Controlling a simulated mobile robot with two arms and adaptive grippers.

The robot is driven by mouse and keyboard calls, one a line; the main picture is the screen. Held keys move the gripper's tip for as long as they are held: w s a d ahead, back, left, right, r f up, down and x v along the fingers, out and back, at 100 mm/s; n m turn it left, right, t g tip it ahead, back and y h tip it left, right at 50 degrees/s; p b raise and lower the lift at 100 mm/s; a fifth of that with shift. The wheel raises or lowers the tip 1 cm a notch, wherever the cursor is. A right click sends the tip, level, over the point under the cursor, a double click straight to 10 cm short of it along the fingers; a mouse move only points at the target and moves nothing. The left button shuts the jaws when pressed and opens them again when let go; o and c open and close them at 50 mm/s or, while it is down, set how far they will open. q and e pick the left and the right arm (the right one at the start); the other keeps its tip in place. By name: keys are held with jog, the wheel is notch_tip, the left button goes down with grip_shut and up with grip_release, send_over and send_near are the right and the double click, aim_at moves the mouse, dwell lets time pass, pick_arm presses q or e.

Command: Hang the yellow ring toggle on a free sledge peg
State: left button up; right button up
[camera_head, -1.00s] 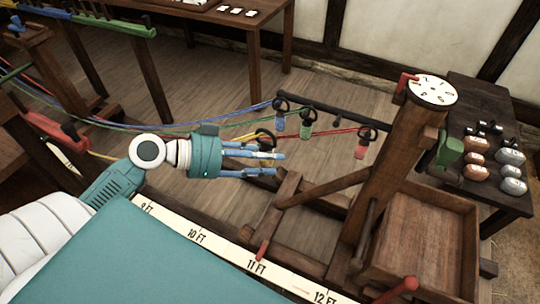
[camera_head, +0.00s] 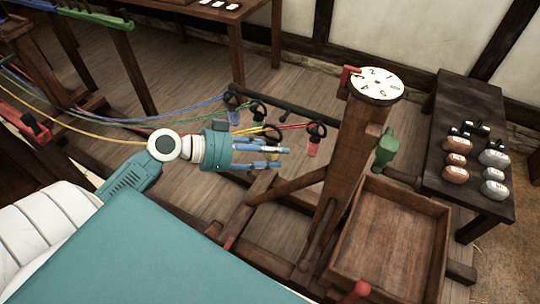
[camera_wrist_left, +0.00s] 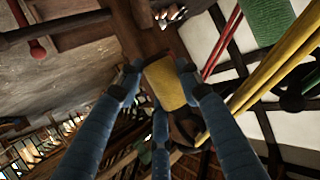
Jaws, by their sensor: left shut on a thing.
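My left gripper (camera_head: 280,152) is shut on the yellow ring toggle, at the near side of the sledge's dark peg bar (camera_head: 290,106). In the left wrist view the toggle's yellow body (camera_wrist_left: 165,83) sits between the blue fingers. In the head view its dark ring (camera_head: 272,132) shows just above the fingers, apart from or overlapping the bar; I cannot tell which. The blue toggle (camera_head: 234,112), green toggle (camera_head: 258,113) and red toggle (camera_head: 315,143) hang along the bar. A gap shows between green and red, partly behind the yellow toggle's ring. My right gripper is out of view.
The sledge post (camera_head: 352,150) with a white dial (camera_head: 376,83) stands right of the bar. An open wooden box (camera_head: 385,240) adjoins it. A dark bench (camera_head: 455,100) with several weights is at right. Coloured ropes cross the left side.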

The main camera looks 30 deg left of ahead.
pick_arm(q)
jog(key=w+f+b, duration=0.1)
jog(key=w+b, duration=0.2)
jog(key=w, duration=0.4)
jog(key=shift+w+a+f, duration=0.2)
jog(key=shift+w+f, duration=0.05)
jog(key=shift+w, duration=0.1)
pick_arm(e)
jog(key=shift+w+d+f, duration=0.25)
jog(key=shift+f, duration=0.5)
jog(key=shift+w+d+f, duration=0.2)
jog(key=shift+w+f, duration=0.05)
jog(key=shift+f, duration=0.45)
pick_arm(q)
jog(key=o, duration=1.2)
jog(key=v, duration=1.2)
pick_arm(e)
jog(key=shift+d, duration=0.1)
